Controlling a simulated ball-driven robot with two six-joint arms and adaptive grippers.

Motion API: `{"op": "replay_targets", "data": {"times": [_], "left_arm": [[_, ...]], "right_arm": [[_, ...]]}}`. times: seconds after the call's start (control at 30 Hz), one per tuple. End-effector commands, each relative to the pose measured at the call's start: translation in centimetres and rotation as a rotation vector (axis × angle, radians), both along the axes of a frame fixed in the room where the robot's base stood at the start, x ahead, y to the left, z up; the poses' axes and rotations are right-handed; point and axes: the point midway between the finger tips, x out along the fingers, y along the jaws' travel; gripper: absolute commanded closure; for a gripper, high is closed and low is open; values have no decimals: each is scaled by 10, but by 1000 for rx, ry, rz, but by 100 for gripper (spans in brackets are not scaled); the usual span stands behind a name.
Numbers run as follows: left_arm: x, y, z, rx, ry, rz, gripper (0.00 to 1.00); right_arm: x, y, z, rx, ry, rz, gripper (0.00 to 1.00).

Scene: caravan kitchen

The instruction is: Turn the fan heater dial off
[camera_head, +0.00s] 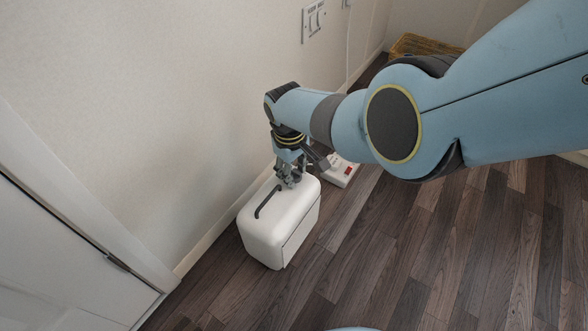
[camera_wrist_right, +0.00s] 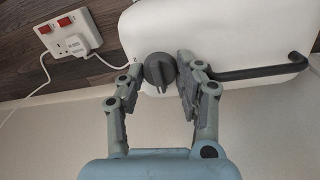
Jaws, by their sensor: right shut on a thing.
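The white fan heater (camera_head: 290,220) stands on the floor close to the wall, with a dark handle (camera_head: 267,201) on its top. It also fills the upper part of the right wrist view (camera_wrist_right: 225,30). Its grey round dial (camera_wrist_right: 159,70) sits on the top, with a raised ridge across it. My right gripper (camera_head: 290,182) reaches down onto the heater's top. In the wrist view its two fingers (camera_wrist_right: 159,80) stand on either side of the dial and are shut on it. In the head view the dial is hidden by the gripper. My left gripper is in neither view.
A white extension socket (camera_wrist_right: 70,42) with red switches and a plug lies on the floor beyond the heater; its cable runs along the floor. A wall switch plate (camera_head: 314,20) is above. A wicker basket (camera_head: 425,45) is at the back. Wood floor (camera_head: 450,240) at right is clear.

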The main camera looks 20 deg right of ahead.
Motion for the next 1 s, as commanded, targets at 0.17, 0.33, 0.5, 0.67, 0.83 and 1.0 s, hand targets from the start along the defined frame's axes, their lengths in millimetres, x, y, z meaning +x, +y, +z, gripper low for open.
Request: {"op": "replay_targets", "data": {"times": [0.17, 0.33, 0.5, 0.67, 0.83, 1.0], "left_arm": [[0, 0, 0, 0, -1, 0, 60], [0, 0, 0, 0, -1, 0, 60], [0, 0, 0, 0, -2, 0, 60], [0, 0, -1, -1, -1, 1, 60], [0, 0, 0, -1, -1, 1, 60], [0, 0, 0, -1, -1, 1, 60]], "right_arm": [[-1, 0, -1, 0, 1, -1, 53], [0, 0, 0, 1, 0, -1, 42], [0, 0, 0, 0, 0, -1, 42], [0, 1, 5, 0, -1, -1, 42], [0, 3, 22, 1, -3, -2, 42], [-1, 5, 52, 2, -4, -2, 42]]}}
